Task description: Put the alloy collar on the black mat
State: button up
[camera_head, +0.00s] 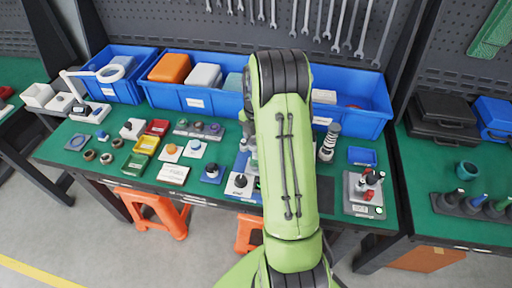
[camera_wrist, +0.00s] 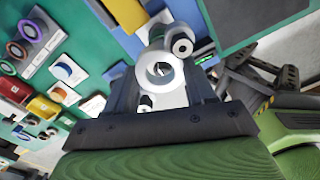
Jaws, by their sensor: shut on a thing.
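The alloy collar, a pale silver ring (camera_wrist: 147,70), sits between the fingers of my gripper (camera_wrist: 161,84) in the wrist view. The fingers are shut on it and its round opening faces the camera. In the head view my green arm hides both the gripper and the collar. The black mat (camera_head: 325,193) shows as a dark patch on the green bench, just right of my arm and left of the scale; the arm covers part of it. The mat also shows as a dark grey area at the top of the wrist view (camera_wrist: 235,18), apart from the collar.
A scale with small parts (camera_head: 362,196) stands right of the mat, with a blue tray (camera_head: 362,156) behind it. A ribbed cylinder (camera_head: 329,142) stands behind the mat. Blue bins (camera_head: 190,98) line the back. Several small parts and trays crowd the bench's left.

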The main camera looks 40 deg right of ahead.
notch_tip(320, 180, up, 5)
jog(key=s+d+f+m+b, duration=0.45)
jog(key=s+m+b, duration=0.25)
jog(key=s+m, duration=0.25)
jog(key=s+d+f+m+b, duration=0.3)
jog(key=s+f+m+b, duration=0.35)
jog(key=s+m, duration=0.3)
jog(key=shift+n, duration=0.5)
jog(key=f+b, duration=0.1)
jog(key=f, duration=0.2)
jog(key=f+b, duration=0.1)
jog(key=f, duration=0.2)
jog(key=f+b, duration=0.1)
jog(key=f, duration=0.2)
jog(key=shift+s+a, duration=0.15)
jog(key=shift+s, duration=0.2)
jog(key=shift+f, duration=0.15)
jog(key=o, duration=1.2)
